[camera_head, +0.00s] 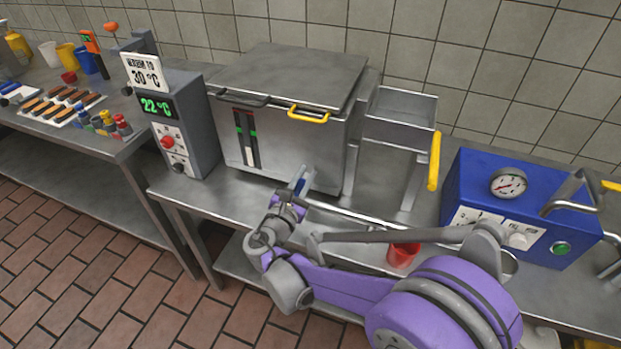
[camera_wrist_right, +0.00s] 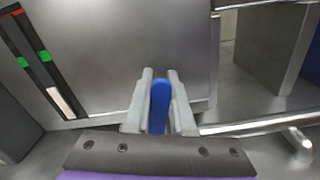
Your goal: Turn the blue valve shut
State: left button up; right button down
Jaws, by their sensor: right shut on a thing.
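The blue valve (camera_wrist_right: 159,106) shows as an upright blue handle in the right wrist view, in front of the steel tank. My right gripper (camera_wrist_right: 158,100) is shut on it, with one grey finger on each side. In the head view my right gripper (camera_head: 298,184) is at the lower front of the tank (camera_head: 275,147), where only a little of the blue handle shows. The fingers hide the rest of the valve, and I cannot tell how far it is turned. My left gripper is in neither view.
A steel pipe (camera_wrist_right: 255,126) runs right from near the valve. A red cup (camera_head: 403,254) stands below my right arm. A grey display post (camera_head: 173,125) reading 22 °C is left of the tank. A blue gauge box (camera_head: 515,224) stands at the right.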

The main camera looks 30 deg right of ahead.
jog(key=shift+w+a+r+n, duration=0.1)
jog(key=shift+w+a+n, duration=0.2)
jog(key=shift+n, duration=0.55)
jog(key=shift+w+a+n, duration=0.2)
jog(key=shift+w+n, duration=0.1)
jog(key=shift+n, duration=0.55)
jog(key=c, duration=0.8)
grip_release()
jog(key=shift+o, duration=0.2)
jog(key=shift+a, duration=0.1)
jog(key=v, duration=1)
jog(key=shift+s+a+p, duration=0.15)
jog(key=shift+s+p, duration=0.15)
